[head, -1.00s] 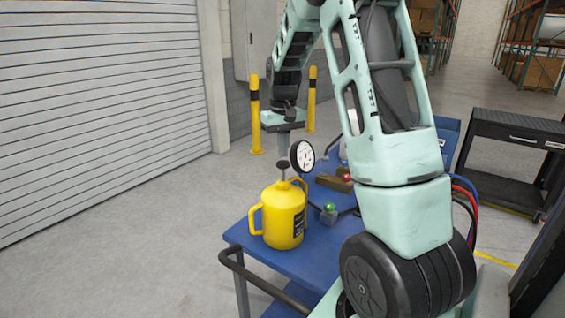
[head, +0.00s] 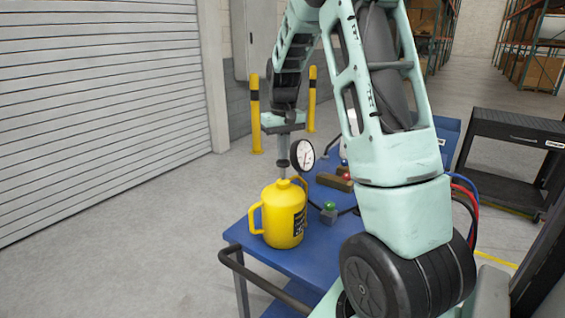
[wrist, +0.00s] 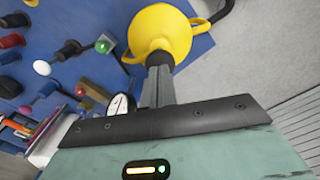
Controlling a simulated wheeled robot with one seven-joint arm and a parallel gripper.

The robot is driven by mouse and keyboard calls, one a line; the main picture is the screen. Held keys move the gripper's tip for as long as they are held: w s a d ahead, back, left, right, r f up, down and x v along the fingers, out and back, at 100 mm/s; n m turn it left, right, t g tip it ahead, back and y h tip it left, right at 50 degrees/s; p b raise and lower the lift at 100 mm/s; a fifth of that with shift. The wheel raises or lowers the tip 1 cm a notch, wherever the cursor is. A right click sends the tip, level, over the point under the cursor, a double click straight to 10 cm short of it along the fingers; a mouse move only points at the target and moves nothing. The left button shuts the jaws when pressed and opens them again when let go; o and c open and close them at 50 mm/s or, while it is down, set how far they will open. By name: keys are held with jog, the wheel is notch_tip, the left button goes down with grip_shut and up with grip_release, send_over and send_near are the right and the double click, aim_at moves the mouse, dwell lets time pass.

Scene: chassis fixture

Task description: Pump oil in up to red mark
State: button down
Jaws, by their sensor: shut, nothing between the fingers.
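The yellow pump can (head: 284,218) stands upright on the blue cart top, with a handle on its left side. A round white dial gauge (head: 302,155) stands just right of my fingers. It shows partly, at a steep angle, in the wrist view (wrist: 118,104). The red mark cannot be made out.
A black cart (head: 517,128) stands at the right. Floor left of the cart is clear.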

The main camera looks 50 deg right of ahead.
aim_at(283, 161)
jog(key=shift+f, duration=0.6)
jog(key=shift+f+b, duration=1)
jog(key=shift+f, duration=0.35)
notch_tip(283, 161, up, 4)
jog(key=p, duration=0.3)
jog(key=shift+p, duration=0.3)
jog(key=shift+f, duration=0.15)
